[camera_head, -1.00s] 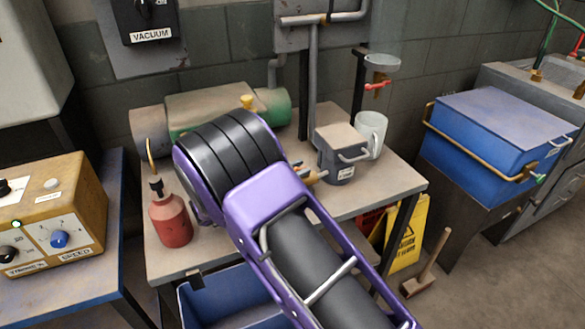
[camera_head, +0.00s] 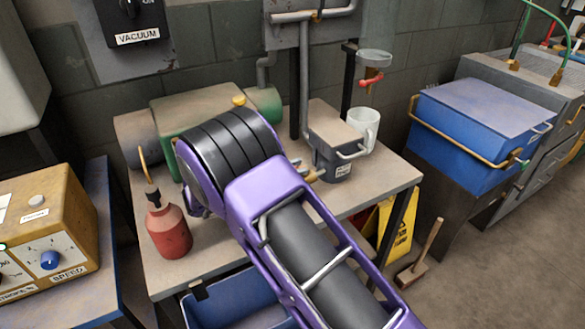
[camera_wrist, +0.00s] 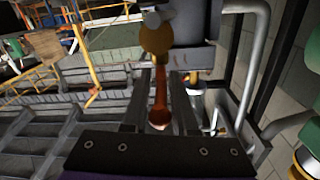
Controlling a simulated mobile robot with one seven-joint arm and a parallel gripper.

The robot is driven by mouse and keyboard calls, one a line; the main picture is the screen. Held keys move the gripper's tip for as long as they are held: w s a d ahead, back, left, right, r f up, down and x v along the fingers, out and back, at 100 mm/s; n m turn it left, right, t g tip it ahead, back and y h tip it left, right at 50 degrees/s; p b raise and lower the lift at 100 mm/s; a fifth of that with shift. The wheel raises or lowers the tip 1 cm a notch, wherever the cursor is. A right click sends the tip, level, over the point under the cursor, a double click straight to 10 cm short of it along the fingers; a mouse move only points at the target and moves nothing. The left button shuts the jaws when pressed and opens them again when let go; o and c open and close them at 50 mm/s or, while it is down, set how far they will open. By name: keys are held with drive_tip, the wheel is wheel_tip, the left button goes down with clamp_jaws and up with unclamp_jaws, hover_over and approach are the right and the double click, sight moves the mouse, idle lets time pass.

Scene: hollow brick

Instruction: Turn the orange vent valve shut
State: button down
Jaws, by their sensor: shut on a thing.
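In the wrist view an orange lever (camera_wrist: 160,103) hangs below a yellow-brass round fitting (camera_wrist: 157,39) on a grey body. I take this lever to be the vent valve's handle. My gripper (camera_wrist: 160,98) has one dark finger on each side of the lever and is shut on it. The lever points toward the gripper's palm. In the head view my purple and black arm hides the gripper almost wholly; only small grey and orange-brass bits (camera_head: 310,175) show beside the arm.
Grey pipes (camera_head: 304,80) rise behind. A blue chest (camera_head: 480,130) stands right. A yellow floor sign (camera_head: 402,228) is below.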

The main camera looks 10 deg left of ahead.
drive_tip(key=shift+r, duration=0.1)
drive_tip(key=c, duration=0.9)
unclamp_jaws()
wheel_tip(320, 180, up, 10)
drive_tip(key=shift+p, duration=0.75)
